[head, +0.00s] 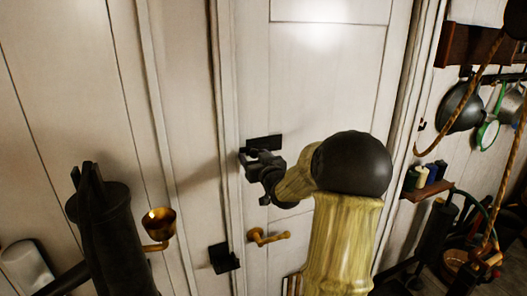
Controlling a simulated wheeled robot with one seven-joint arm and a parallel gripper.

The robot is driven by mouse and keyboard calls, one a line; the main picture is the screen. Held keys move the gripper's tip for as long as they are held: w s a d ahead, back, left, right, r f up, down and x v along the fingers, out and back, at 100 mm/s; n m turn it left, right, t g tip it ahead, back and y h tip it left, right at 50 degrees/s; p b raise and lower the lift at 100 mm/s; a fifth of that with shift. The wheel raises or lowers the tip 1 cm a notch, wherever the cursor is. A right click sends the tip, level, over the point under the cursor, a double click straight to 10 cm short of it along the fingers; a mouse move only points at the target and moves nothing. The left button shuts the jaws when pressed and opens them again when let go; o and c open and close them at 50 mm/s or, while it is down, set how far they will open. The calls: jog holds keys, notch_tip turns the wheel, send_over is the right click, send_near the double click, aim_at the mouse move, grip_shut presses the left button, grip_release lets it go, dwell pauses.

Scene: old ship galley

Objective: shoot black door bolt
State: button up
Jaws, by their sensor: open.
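The black door bolt (265,142) shows as a dark plate on the white panelled door (345,60), near the door's left edge. My gripper (252,160) is at the bolt, just below and in front of its plate, and hides part of it. Its jaws are open. Gripper and bolt are both dark, so I cannot tell whether they touch or where the bolt's knob and bar stand. A brass lever handle (268,238) is on the door below my gripper.
A black fitting (223,258) is on the frame, lower left of the handle. A brass cup (159,224) sticks out from the left wall. Pans (458,105), ropes and a small shelf (427,190) crowd the right side.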

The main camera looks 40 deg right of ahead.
jog(key=v, duration=0.9)
jog(key=shift+s+b, duration=0.35)
jog(key=shift+s, duration=0.05)
jog(key=w+a+f+g+y+b, duration=0.15)
jog(key=a+f+g, duration=0.25)
jog(key=a+f, duration=0.45)
jog(key=s+a+f+n+g+y+b, duration=0.1)
jog(key=s+a+f+g, duration=0.4)
jog(key=s+a+f, duration=0.2)
jog(key=s+a+f+n+g+y+b, duration=0.1)
jog(key=s+a+f+g+y+b, duration=0.1)
jog(key=s+a+f+g, duration=0.3)
jog(key=s+a+f, duration=0.3)
jog(key=s+a, duration=0.1)
jog(key=a, duration=0.3)
jog(key=shift+s+a+f+n+g, duration=0.2)
jog(key=shift+s+a+n+g, duration=0.1)
jog(key=shift+s+n+g, duration=0.1)
